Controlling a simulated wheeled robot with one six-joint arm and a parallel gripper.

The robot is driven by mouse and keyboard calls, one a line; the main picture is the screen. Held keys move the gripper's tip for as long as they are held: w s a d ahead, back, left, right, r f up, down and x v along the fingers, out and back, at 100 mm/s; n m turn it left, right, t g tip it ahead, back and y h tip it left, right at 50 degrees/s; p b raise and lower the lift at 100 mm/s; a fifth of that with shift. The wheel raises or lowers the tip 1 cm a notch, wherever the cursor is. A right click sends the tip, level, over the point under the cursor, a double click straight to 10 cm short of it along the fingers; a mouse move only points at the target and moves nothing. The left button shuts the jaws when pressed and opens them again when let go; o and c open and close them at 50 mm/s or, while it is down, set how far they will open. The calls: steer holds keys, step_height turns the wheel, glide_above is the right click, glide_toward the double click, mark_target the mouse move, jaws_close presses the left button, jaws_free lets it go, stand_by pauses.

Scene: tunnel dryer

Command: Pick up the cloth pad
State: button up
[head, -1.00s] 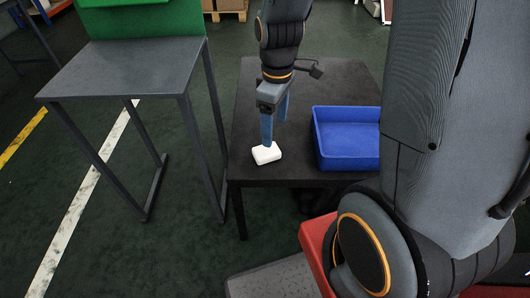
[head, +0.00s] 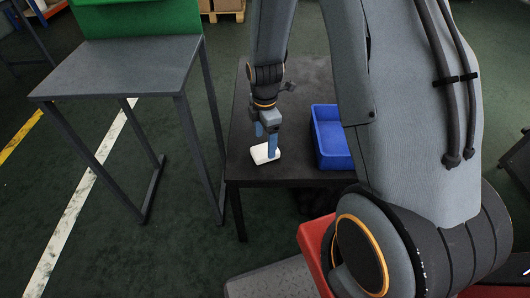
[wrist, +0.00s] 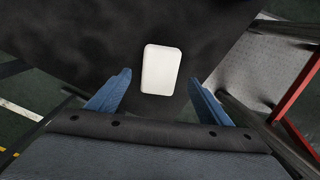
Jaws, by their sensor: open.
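The cloth pad (head: 258,155) is a small white block with rounded corners, lying on the dark table near its front left edge. It also shows in the wrist view (wrist: 161,70), ahead of the fingertips and roughly centred between them. My gripper (head: 266,143) points down over the pad in the head view and covers part of it. In the wrist view, the blue fingers of my gripper (wrist: 158,82) are wide apart with nothing between them. I cannot tell the exact height of the fingertips above the pad.
A blue bin (head: 331,148) stands on the dark table (head: 300,75) to the right of the pad, partly hidden by my arm. A grey table (head: 120,68) with a green panel stands to the left, across a gap. The tabletop behind the pad is clear.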

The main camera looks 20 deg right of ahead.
mark_target(265, 149)
steer(key=shift+f, duration=1.55)
steer(key=c, duration=1.2)
steer(key=shift+c, duration=0.2)
steer(key=shift+r, duration=0.1)
